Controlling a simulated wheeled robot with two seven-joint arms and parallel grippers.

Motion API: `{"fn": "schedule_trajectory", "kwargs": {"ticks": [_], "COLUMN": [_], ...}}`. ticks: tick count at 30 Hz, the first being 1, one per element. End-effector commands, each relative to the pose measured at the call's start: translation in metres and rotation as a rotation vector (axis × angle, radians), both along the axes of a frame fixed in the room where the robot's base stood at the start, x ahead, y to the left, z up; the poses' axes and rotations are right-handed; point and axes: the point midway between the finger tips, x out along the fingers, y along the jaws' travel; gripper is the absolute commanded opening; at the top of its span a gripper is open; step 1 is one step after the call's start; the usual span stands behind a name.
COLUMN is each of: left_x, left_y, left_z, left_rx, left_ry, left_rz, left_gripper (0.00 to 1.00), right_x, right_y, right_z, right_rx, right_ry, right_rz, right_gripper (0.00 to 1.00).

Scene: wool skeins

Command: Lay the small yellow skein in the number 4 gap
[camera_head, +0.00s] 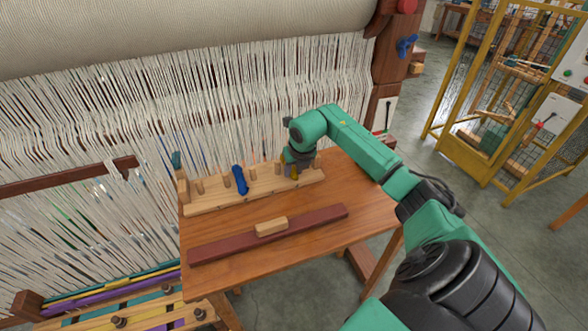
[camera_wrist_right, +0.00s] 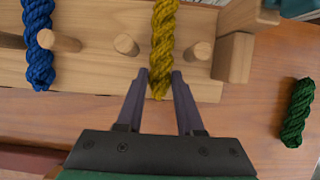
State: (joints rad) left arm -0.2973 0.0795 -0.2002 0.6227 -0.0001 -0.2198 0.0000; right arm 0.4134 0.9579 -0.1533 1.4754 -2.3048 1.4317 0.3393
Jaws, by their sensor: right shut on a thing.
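The small yellow skein (camera_wrist_right: 163,40) hangs between two pegs near the right end of the wooden peg rack (camera_head: 255,194), just right of the peg (camera_wrist_right: 126,45) in the wrist view. My right gripper (camera_wrist_right: 160,78) is shut on the yellow skein's near end. In the head view, my right gripper (camera_head: 293,172) is over the right part of the rack and hides most of the skein; only a bit of yellow (camera_head: 294,177) shows. I see no gap numbers. My left gripper is not in view.
A blue skein (camera_head: 240,180) lies in another gap, left of an empty one. A green skein (camera_wrist_right: 297,112) lies on the table right of the rack. A dark red bar (camera_head: 315,220) with a wooden block (camera_head: 271,227) lies in front. The loom stands behind.

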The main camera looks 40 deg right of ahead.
Motion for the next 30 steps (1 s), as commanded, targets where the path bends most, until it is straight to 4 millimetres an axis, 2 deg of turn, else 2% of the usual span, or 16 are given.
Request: {"fn": "schedule_trajectory", "kwargs": {"ticks": [1, 3, 14, 17, 27, 30], "left_x": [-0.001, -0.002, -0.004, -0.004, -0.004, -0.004], "left_y": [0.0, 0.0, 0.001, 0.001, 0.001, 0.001], "left_z": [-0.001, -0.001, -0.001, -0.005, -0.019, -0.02], "left_rx": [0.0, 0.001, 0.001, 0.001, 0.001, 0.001], "left_ry": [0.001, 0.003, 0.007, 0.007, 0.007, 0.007], "left_rz": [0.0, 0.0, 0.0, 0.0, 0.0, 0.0], "left_gripper": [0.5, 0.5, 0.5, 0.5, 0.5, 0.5], "right_x": [0.0, 0.0, -0.001, -0.006, -0.037, -0.042], "right_y": [0.0, 0.0, 0.0, 0.001, 0.013, 0.014], "right_z": [-0.001, -0.001, 0.004, 0.017, 0.098, 0.109], "right_rx": [0.0, 0.0, -0.002, -0.003, -0.003, -0.001], "right_ry": [0.0, 0.0, -0.002, -0.003, -0.003, -0.001], "right_rz": [0.0, 0.0, 0.0, 0.0, 0.0, 0.0], "right_gripper": [0.44, 0.66, 0.66, 0.66, 0.66, 0.66]}}
